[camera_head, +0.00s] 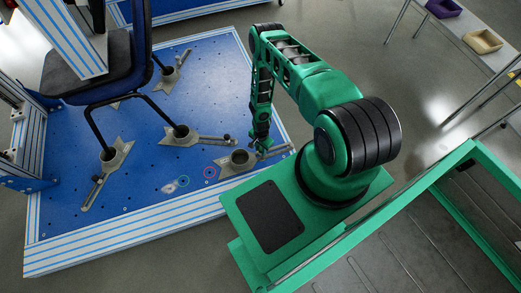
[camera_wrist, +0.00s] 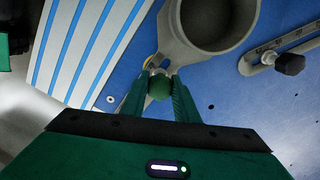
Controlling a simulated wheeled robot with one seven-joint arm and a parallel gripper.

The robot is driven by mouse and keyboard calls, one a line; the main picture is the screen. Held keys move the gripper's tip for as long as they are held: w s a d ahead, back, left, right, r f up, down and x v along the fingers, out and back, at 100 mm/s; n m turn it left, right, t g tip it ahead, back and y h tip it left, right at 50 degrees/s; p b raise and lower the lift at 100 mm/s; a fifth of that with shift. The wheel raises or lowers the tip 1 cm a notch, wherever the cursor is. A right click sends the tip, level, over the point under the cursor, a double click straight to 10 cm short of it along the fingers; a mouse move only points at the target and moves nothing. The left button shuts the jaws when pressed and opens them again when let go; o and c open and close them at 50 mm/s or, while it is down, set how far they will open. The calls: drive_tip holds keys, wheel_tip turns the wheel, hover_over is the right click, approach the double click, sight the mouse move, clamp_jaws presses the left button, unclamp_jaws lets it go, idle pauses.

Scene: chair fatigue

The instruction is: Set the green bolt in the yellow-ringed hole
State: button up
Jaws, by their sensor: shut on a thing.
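My gripper (camera_head: 261,146) is down at the right part of the blue perforated platform, close to a grey metal cup clamp (camera_head: 238,161). A piece of the yellow ring (camera_wrist: 150,62) shows just beyond the bolt head, beside the clamp's arm. The hole inside the ring is hidden by the bolt and the clamp. I cannot tell whether the bolt's lower end is in the hole or above it.
The cup clamp (camera_wrist: 178,48) stands right beside the bolt in the wrist view. A slotted bracket with a black knob (camera_wrist: 290,63) is at the right. Red (camera_head: 209,172) and blue (camera_head: 183,181) rings mark other holes. An office chair (camera_head: 105,80) stands on the platform's left.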

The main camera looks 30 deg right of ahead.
drive_tip(key=shift+f, duration=0.9)
drive_tip(key=o, duration=1.1)
drive_tip(key=shift+c, duration=0.2)
drive_tip(key=shift+r, duration=0.1)
wheel_tip(320, 180, up, 10)
drive_tip(key=shift+r, duration=0.25)
